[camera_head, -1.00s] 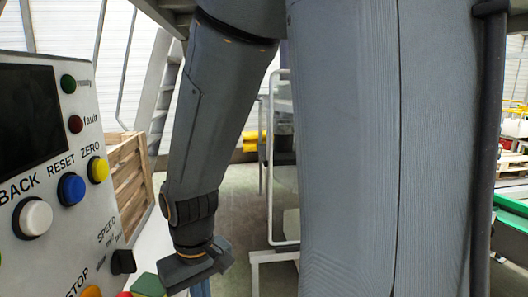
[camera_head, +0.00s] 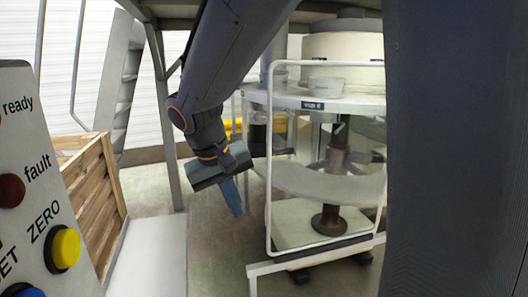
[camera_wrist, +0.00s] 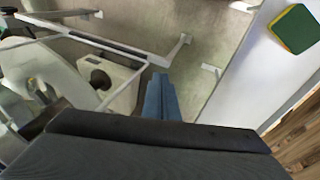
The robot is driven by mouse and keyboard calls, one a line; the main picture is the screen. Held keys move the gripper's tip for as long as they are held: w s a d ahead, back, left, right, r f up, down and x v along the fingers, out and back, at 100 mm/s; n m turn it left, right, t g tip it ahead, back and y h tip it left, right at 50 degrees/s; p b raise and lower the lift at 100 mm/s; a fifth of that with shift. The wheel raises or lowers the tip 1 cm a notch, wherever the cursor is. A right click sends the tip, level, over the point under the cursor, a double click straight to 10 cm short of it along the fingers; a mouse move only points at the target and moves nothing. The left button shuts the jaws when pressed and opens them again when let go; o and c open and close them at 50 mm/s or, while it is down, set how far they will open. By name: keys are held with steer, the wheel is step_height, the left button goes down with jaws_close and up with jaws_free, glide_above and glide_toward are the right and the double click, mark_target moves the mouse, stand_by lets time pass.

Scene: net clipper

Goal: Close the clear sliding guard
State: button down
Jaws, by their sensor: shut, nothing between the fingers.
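The clear guard (camera_head: 268,165) is a see-through panel with a thin white frame, standing upright in front of the machine in the head view. Its right edge lies close to my dark arm part, which hides some of the machine there. My gripper (camera_head: 233,198) hangs to the left of the guard frame, with its blue fingers together, pointing down and empty. The fingers appear apart from the frame in the picture; the depth between them is hard to judge. In the wrist view my blue fingers (camera_wrist: 161,100) are over the floor, with pale frame bars (camera_wrist: 95,42) to the left.
The machine (camera_head: 340,45) has a round table and a dark central shaft. A control panel (camera_head: 38,150) with buttons stands at the left, near a wooden crate (camera_head: 92,180). In the wrist view a green and yellow block (camera_wrist: 296,28) lies on a white surface. Floor is free below my gripper.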

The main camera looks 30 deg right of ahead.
steer(key=w+d+r+m+t+h+p, duration=0.1)
steer(key=w+r+h, duration=0.15)
steer(key=r, duration=0.45)
steer(key=w+r+m+t+h, duration=0.1)
steer(key=w+r, duration=0.3)
steer(key=r, duration=0.3)
steer(key=w+d+f+p, duration=0.2)
steer(key=d+f+p, duration=0.2)
steer(key=d+f, duration=0.3)
steer(key=shift+d+f, duration=0.35)
steer(key=shift+d, duration=0.75)
steer(key=shift+y, duration=0.25)
